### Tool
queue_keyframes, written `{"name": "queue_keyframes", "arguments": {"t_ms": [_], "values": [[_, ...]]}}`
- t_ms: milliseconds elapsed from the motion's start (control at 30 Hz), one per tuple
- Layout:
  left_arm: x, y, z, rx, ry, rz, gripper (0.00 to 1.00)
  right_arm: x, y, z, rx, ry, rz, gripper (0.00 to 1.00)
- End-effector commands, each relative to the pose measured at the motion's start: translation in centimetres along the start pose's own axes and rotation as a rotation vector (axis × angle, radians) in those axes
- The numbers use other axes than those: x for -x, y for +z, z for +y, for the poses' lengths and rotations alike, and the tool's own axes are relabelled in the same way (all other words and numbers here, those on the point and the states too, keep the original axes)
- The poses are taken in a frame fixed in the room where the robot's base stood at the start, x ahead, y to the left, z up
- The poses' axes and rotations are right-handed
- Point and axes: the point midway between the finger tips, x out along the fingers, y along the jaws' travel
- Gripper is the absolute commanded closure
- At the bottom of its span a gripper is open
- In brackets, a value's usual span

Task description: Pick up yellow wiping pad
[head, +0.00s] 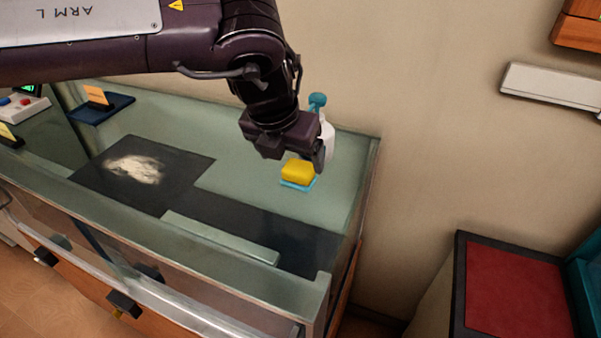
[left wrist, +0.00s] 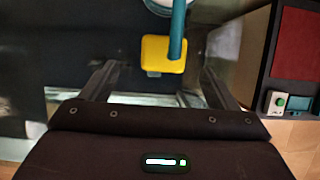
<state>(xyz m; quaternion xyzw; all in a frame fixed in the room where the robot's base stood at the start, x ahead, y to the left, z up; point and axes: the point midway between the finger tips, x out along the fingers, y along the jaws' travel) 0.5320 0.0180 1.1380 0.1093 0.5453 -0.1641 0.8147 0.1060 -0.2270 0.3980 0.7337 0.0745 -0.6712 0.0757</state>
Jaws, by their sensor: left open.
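The yellow wiping pad (head: 297,171) sits on a small light-blue base (head: 298,185) at the right end of the glass case. My left gripper (head: 318,155) hangs just above and behind the pad, pointing down. In the left wrist view, the yellow pad (left wrist: 157,56) lies ahead of and between the two spread fingers of my left gripper (left wrist: 157,82), which are empty. A teal bar of the spray bottle (left wrist: 178,28) crosses in front of the pad's right part there. My right gripper is not in view.
The white spray bottle with a teal top (head: 327,138) stands close behind the pad, partly hidden by my left gripper. The glass case (head: 230,180) has raised walls. A dark panel with a pale patch (head: 140,170) lies left. A red-topped box (head: 515,290) stands right.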

Motion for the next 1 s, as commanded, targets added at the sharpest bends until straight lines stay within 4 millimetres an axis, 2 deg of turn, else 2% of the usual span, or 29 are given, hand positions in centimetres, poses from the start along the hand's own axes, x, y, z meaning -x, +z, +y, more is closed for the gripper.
{"name": "queue_keyframes", "arguments": {"t_ms": [233,400,667,1000], "values": [[-3.1,-0.5,-0.5,-0.003,0.002,0.005,0.18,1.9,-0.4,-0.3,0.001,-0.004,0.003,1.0],[-5.1,-0.5,-0.4,-0.001,0.001,0.001,0.18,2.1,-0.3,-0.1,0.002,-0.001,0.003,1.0],[-5.5,-0.6,-0.4,0.0,0.002,0.0,0.18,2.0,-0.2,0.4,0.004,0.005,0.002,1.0],[-5.4,-0.5,-0.4,-0.001,0.002,0.0,0.63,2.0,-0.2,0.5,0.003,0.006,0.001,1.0]]}}
